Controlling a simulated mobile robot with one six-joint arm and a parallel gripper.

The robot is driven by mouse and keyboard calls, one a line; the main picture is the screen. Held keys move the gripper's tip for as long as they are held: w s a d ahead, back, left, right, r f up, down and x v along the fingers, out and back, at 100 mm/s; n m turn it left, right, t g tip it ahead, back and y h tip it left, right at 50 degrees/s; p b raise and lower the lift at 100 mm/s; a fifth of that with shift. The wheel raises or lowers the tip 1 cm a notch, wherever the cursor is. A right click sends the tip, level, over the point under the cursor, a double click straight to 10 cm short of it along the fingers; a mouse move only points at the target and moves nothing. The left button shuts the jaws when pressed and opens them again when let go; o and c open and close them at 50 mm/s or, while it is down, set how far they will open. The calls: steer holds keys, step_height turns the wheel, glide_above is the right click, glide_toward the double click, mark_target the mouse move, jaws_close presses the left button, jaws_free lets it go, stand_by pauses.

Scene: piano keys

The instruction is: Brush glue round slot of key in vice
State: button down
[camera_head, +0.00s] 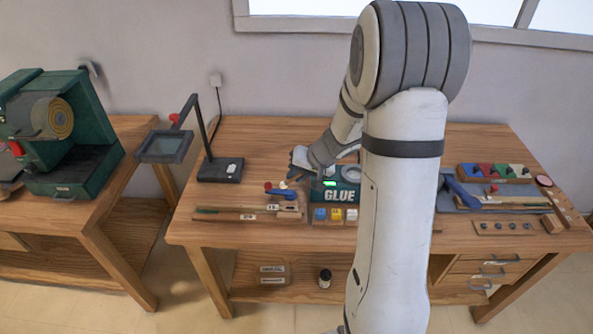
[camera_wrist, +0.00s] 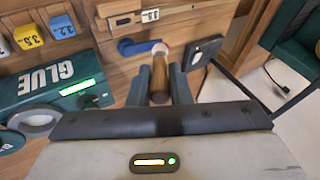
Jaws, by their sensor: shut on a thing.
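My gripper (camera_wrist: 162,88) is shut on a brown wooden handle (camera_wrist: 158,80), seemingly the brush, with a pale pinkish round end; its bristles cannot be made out. In the head view my gripper (camera_head: 299,162) is over the middle of the bench, left of the green glue unit (camera_head: 347,193). The glue unit also shows at the left of the wrist view (camera_wrist: 62,80), with a lit green display. A blue lever (camera_wrist: 131,47), perhaps the vice's, is just beyond the held handle. In the head view, a blue and red fitting (camera_head: 279,190) lies below my gripper. The key's slot cannot be made out.
A magnifier on a stand (camera_head: 165,147) is at the bench's left. Blue, yellow and white labelled blocks (camera_head: 336,214) stand before the glue unit. A long wooden strip (camera_head: 228,215) lies along the front edge. My arm hides part of the bench's middle.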

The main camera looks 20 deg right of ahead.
steer(key=shift+s+f, duration=0.1)
steer(key=shift+f, duration=0.65)
steer(key=shift+b, duration=0.3)
steer(key=shift+a+f+b, duration=0.1)
steer(key=shift+f+b, duration=0.05)
steer(key=shift+b, duration=0.2)
steer(key=b, duration=0.3)
steer(key=shift+w+a+f, duration=0.15)
steer(key=shift+w, duration=0.1)
steer(key=b, duration=0.3)
steer(key=shift+b, duration=0.35)
steer(key=b, duration=0.1)
steer(key=r+b, duration=0.1)
steer(key=b, duration=0.1)
steer(key=shift+s+d, duration=0.2)
steer(key=shift+s, duration=0.05)
steer(key=shift+f+b, duration=0.1)
steer(key=shift+b, duration=0.25)
